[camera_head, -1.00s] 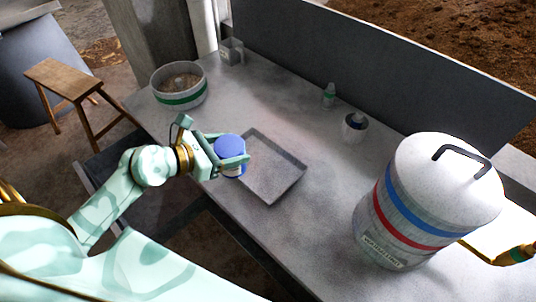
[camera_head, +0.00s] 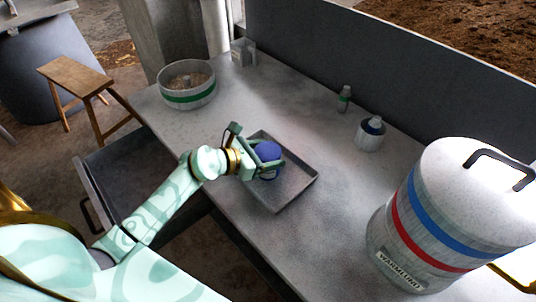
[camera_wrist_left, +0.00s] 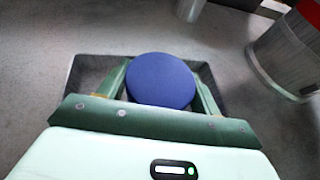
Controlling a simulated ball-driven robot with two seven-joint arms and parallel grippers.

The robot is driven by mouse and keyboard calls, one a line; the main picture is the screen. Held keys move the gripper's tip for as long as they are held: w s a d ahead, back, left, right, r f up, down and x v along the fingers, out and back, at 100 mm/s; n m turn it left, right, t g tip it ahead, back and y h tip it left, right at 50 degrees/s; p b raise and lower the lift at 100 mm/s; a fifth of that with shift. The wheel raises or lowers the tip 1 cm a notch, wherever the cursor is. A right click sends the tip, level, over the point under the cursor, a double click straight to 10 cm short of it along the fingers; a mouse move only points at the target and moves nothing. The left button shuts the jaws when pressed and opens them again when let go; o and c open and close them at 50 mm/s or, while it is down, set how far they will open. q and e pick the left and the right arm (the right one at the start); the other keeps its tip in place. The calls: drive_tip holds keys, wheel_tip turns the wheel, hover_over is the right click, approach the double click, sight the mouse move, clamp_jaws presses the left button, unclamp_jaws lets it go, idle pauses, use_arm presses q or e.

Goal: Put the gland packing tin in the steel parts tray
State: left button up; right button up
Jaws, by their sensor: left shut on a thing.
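The gland packing tin, with a round blue lid (camera_head: 267,151), is held by my left gripper (camera_head: 270,161). The lid also shows from above in the left wrist view (camera_wrist_left: 161,80), between the two green fingers. The steel parts tray (camera_head: 300,192) is a shallow grey rectangular tray on the table. The tin is over the tray's inside; whether it touches the tray floor I cannot tell. In the left wrist view the tray's rim (camera_wrist_left: 88,68) shows behind and beside the tin. My right gripper is not in view.
A large white drum (camera_head: 440,215) with blue and red bands stands at the right. An open drawer (camera_head: 125,185) juts out at the left.

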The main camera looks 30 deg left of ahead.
use_arm(q)
drive_tip(key=shift+r, duration=0.1)
drive_tip(key=shift+f, duration=0.2)
drive_tip(key=o, duration=1.2)
drive_tip(key=shift+r, duration=0.2)
drive_tip(key=p+v, duration=0.2)
drive_tip(key=v, duration=1)
drive_tip(key=shift+s+d, duration=0.1)
